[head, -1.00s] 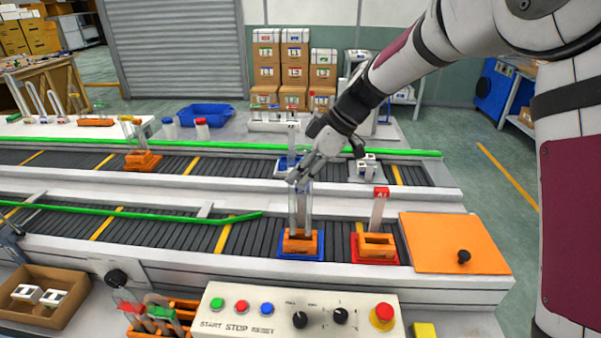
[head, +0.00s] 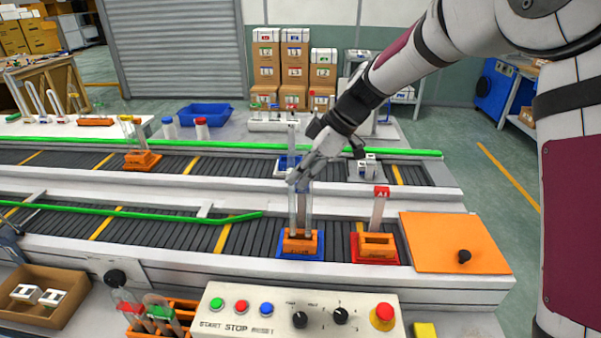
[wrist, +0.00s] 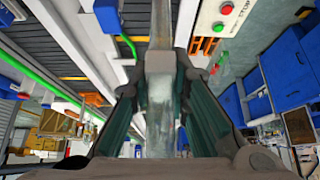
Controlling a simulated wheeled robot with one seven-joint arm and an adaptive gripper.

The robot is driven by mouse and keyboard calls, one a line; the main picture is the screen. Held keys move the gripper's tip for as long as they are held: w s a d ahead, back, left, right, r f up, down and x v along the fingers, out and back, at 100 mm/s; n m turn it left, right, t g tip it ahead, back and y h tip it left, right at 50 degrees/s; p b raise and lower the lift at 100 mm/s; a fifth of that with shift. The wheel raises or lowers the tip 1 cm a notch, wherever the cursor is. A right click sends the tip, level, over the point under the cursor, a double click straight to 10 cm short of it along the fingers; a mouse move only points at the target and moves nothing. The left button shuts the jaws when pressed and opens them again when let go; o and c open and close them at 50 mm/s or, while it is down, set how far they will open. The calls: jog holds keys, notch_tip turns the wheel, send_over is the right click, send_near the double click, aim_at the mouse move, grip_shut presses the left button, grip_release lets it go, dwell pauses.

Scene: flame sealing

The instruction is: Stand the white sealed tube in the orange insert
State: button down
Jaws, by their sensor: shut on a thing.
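My gripper (head: 300,182) is shut on a clear, whitish tube (head: 300,212), which stands upright below the fingers. In the wrist view the tube (wrist: 160,105) runs between my two fingers (wrist: 160,75). In the head view its lower end meets an orange insert (head: 300,246) that sits on a blue base (head: 285,255) on the near conveyor. I cannot tell how deep the tube's end is in the insert. A second orange insert (head: 375,246) is in a red base (head: 397,255) to the right, with a red-labelled tube (head: 379,210) behind its front opening.
The control panel (head: 270,325) is in front. A green rail (head: 150,213) runs along the near conveyor at left. A blue holder (head: 283,163) stands behind on the far conveyor.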

jog(key=shift+f+b, duration=0.8)
jog(key=shift+f, duration=1.05)
dwell(0.4)
jog(key=c, duration=1.4)
grip_release()
jog(key=shift+c, duration=0.2)
jog(key=v, duration=1.2)
notch_tip(320, 180, up, 9)
jog(key=p, duration=0.2)
jog(key=shift+p, duration=0.3)
